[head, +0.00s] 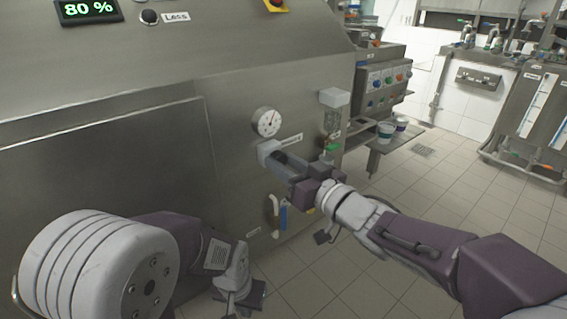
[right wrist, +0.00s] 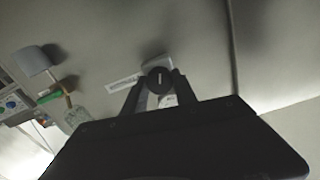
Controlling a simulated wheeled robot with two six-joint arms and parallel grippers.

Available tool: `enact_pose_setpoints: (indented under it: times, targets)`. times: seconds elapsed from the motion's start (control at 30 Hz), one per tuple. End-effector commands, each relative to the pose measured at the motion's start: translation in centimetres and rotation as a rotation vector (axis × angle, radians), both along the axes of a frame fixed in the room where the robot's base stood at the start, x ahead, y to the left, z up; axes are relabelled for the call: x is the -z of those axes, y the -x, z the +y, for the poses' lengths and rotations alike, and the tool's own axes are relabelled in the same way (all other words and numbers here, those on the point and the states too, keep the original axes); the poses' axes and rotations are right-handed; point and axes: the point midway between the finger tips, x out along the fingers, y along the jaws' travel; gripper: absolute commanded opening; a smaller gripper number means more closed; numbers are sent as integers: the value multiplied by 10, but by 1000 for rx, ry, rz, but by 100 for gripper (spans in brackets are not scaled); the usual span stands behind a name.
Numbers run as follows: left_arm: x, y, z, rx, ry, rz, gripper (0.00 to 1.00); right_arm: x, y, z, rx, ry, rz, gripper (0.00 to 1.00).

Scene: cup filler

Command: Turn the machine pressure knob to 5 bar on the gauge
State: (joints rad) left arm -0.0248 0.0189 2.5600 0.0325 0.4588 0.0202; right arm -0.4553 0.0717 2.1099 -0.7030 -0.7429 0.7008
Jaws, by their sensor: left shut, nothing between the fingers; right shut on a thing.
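The pressure gauge (head: 266,122) is a round white dial on the steel machine front. Its needle shows, but the scale is too small to read. The black pressure knob (head: 281,158) sits just below it, beside a small white label. In the right wrist view the knob (right wrist: 158,79) has a pale pointer line standing nearly upright. My right gripper (head: 284,162) is shut on the knob, with a finger on each side; it also shows in the right wrist view (right wrist: 160,88). My left gripper (head: 240,303) is shut and empty, low in front of the machine.
A green-handled tap (head: 331,147) and a white box (head: 334,97) stick out right of the gauge. A blue-handled valve (head: 283,217) is below the knob. Cups (head: 386,131) stand on a side shelf. The tiled floor (head: 440,210) at right is clear.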

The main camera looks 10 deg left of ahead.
Motion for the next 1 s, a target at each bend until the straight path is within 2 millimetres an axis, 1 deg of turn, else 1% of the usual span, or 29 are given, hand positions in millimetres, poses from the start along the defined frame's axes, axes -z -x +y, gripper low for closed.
enact_pose_setpoints:
  times: [0.17,0.6,0.8,1.0]
  targets:
    - [2,0,0,0,0,0,0,1,0,0,0,52,-67,0]
    - [10,0,0,0,0,0,0,2,0,0,-1,245,-312,0]
    - [12,0,0,0,0,0,0,1,0,0,0,305,-390,0]
    - [14,0,0,0,0,0,0,1,0,0,-1,339,-432,0]
